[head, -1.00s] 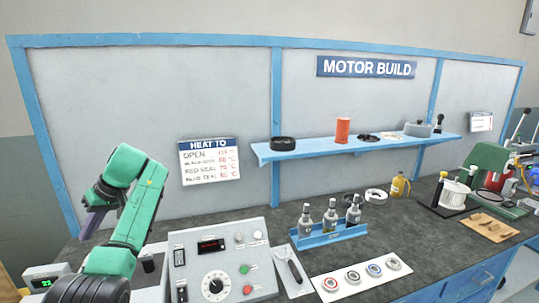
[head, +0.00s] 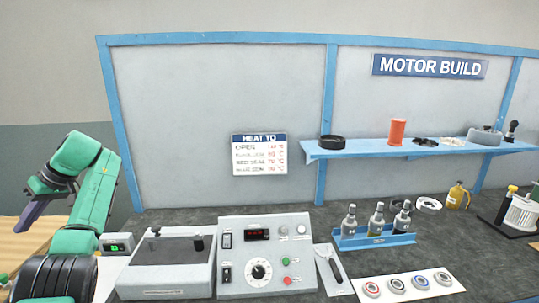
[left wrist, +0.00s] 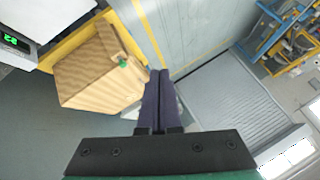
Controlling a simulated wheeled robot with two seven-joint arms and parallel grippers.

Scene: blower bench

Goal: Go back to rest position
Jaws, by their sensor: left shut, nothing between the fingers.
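My left gripper (head: 32,211) is at the far left of the head view, on my raised green arm, to the left of the bench. In the left wrist view its two dark purple fingers (left wrist: 160,100) lie together, shut and empty. They point over the floor, beside a cardboard box (left wrist: 98,72), and touch nothing that I can make out. My right gripper is in neither view.
A control box (head: 265,255) and a lidded grey unit (head: 168,262) stand on the bench near my left arm. A small green-lit display (head: 116,245) is close to the arm. A blue rack (head: 372,240) holds bottles; bearings lie on a white strip (head: 407,287).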

